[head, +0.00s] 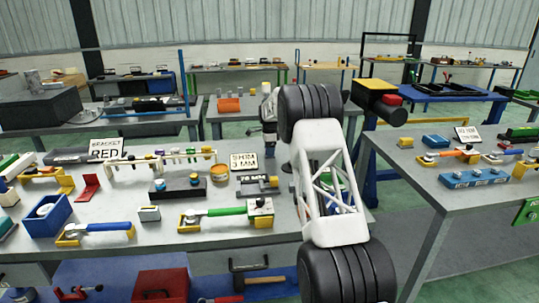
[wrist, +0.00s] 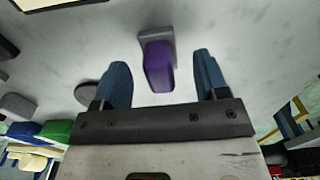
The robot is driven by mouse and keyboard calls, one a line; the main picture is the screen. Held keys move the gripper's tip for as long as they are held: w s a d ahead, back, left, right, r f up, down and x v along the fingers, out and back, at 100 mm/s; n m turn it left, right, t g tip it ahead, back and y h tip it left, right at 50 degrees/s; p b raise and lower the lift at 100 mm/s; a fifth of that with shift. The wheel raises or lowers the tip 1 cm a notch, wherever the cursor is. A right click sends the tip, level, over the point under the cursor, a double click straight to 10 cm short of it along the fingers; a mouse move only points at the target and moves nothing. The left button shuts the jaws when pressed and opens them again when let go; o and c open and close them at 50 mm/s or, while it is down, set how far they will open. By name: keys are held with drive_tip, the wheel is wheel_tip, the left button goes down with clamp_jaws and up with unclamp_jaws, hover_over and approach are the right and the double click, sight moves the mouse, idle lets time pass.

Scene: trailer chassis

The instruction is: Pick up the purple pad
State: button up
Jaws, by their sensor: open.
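The purple pad (wrist: 158,68) shows in the wrist view as a small block against a grey piece (wrist: 155,36) on a pale grey surface. My gripper (wrist: 160,72) is open, with one blue finger to the left of the pad and one to the right. There is a visible gap between the pad and each finger. I cannot tell how far the fingertips are above the surface. In the head view my arm covers part of the bench, and I cannot make out the gripper or the pad clearly.
In the head view the left bench (head: 290,222) holds a green-handled clamp (head: 225,211), a blue-handled clamp (head: 105,228), a small "SHIM 3 MM" sign (head: 243,161) and a peg rack (head: 160,160). A dark round thing (wrist: 88,93) lies left of the left finger in the wrist view.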

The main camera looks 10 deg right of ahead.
drive_tip(key=shift+f, duration=1.1)
drive_tip(key=shift+c, duration=0.3)
drive_tip(key=c, duration=1)
drive_tip(key=shift+r, duration=0.2)
drive_tip(key=shift+c, duration=0.2)
drive_tip(key=shift+r, duration=1.65)
drive_tip(key=shift+s+r, duration=0.25)
drive_tip(key=shift+s, duration=2.4)
drive_tip(key=shift+s+r, duration=0.2)
drive_tip(key=shift+s, duration=2.5)
drive_tip(key=shift+s+r, duration=0.25)
drive_tip(key=shift+s, duration=2.4)
